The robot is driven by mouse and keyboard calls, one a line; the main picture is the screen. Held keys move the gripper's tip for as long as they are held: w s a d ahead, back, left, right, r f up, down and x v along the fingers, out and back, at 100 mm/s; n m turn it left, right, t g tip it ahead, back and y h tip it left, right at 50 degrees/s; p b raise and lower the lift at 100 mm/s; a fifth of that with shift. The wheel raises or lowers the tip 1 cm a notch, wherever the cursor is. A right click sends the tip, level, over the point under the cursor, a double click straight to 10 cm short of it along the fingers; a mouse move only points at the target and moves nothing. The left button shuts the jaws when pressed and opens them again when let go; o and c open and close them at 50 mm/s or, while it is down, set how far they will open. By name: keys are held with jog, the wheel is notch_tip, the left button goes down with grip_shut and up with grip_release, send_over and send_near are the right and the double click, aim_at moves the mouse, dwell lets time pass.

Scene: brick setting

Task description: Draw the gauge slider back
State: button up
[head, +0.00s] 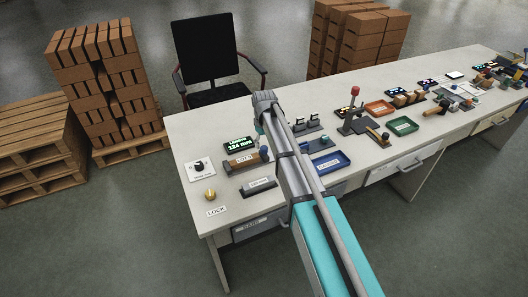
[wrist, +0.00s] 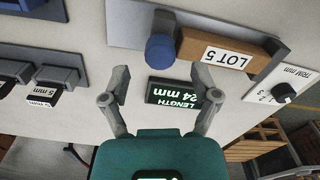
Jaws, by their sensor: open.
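The gauge has a grey base plate, a brown brick labelled LOT 5 (wrist: 225,53) and a round blue knob (wrist: 160,48) at the brick's end, seemingly the slider's. In the head view the brick (head: 241,162) and blue knob (head: 264,154) show left of my arm. A dark display (wrist: 172,93) reads LENGTH in green; in the head view this display (head: 241,144) seems to read 124 mm. My gripper (wrist: 160,72) is open and empty, its fingers spread, with the blue knob ahead between the tips and apparently apart from them. In the head view my arm hides most of the gripper.
A trim dial (head: 199,166) and a brass knob (head: 210,195) stand at the table's left end. A dark labelled block (head: 258,186) lies in front. A blue tray (head: 327,164) and a red-topped lever (head: 355,91) are right of my arm. A chair (head: 207,55) stands behind.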

aim_at(264, 153)
jog(key=shift+f+b, duration=1.1)
jog(key=shift+f, duration=0.35)
